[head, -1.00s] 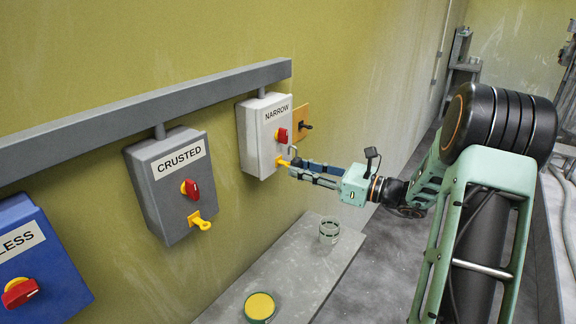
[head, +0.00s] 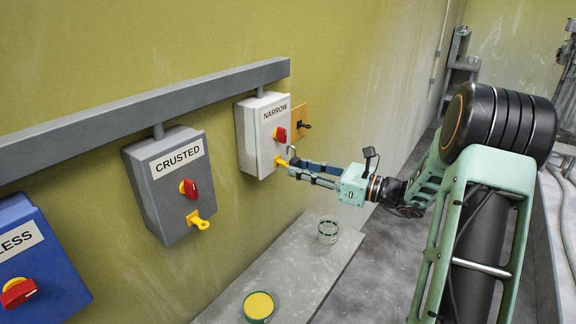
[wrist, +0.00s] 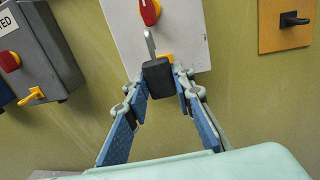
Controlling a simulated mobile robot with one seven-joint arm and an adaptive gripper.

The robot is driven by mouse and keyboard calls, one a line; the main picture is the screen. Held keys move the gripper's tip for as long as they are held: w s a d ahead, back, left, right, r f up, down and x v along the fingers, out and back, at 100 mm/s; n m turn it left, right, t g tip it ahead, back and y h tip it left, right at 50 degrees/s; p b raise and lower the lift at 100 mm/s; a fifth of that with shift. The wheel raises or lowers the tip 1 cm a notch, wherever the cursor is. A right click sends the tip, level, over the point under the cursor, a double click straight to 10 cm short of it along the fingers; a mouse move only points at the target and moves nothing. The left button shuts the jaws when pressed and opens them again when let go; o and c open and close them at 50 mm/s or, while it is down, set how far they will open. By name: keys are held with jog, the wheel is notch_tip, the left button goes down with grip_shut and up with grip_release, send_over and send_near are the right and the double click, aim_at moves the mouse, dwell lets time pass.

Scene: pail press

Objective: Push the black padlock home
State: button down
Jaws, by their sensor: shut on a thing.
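The black padlock (wrist: 158,82) is between the fingertips of my gripper (wrist: 159,78) in the wrist view, and my gripper is shut on it. Its grey shackle (wrist: 150,45) sticks up from the body in front of the white NARROW box (wrist: 121,33). The yellow hasp (wrist: 165,58) at the box's lower edge shows just behind the padlock, partly hidden by it. I cannot tell whether the shackle passes through the hasp. In the head view my gripper (head: 288,168) is at the lower front of the NARROW box (head: 262,135), and the padlock body is mostly hidden by the fingers.
A red switch (head: 280,135) is on the NARROW box above the hasp. An orange plate (head: 299,117) with a black handle is to its right. The grey CRUSTED box (head: 168,185) and a blue box (head: 40,260) are to the left. A glass jar (head: 328,231) stands on the ledge below.

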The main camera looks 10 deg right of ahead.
jog(key=shift+s+f+b, duration=0.1)
jog(key=shift+f+b, duration=0.95)
jog(key=shift+f, duration=0.7)
jog(key=shift+r, duration=0.15)
jog(key=shift+r+p, duration=0.2)
jog(key=shift+p, duration=0.15)
dwell(0.5)
jog(key=shift+f+b, duration=0.75)
jog(key=shift+f, duration=0.3)
jog(key=c, duration=1.6)
grip_release()
jog(key=shift+c, duration=0.3)
jog(key=v, duration=0.9)
jog(key=shift+p, duration=0.45)
